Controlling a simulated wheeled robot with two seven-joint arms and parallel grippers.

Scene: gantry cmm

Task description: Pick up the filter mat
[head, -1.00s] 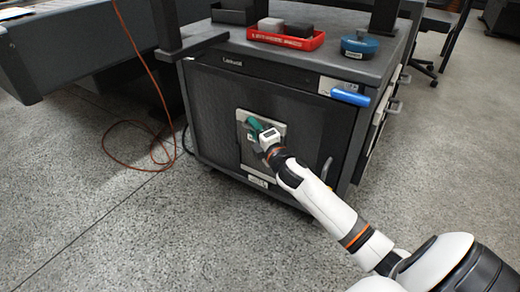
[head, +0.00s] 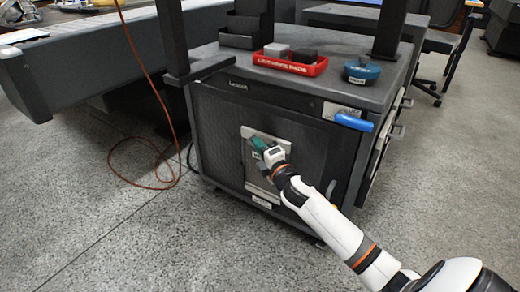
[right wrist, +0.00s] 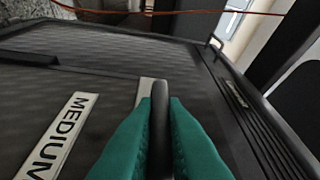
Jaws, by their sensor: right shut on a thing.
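My right gripper (head: 261,146) has green fingertips and is at the upper part of a pale-edged rectangular panel (head: 283,136) on the dark cabinet front. The right wrist view shows its green fingers (right wrist: 160,125) shut on a thin dark upright piece (right wrist: 160,112) with a rounded end. I cannot tell whether this piece is the filter mat or a handle. A white label reading MEDIUM (right wrist: 60,135) lies left of the fingers on a dark textured surface (right wrist: 100,75). My left gripper is not in view.
On the cabinet top (head: 225,56) stand a red tray (head: 290,65) with grey and dark blocks, a black bin (head: 240,32) and a blue round thing (head: 362,70). A blue handle (head: 353,122) juts out at the upper right. An orange cable (head: 140,70) hangs left. Floor in front is clear.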

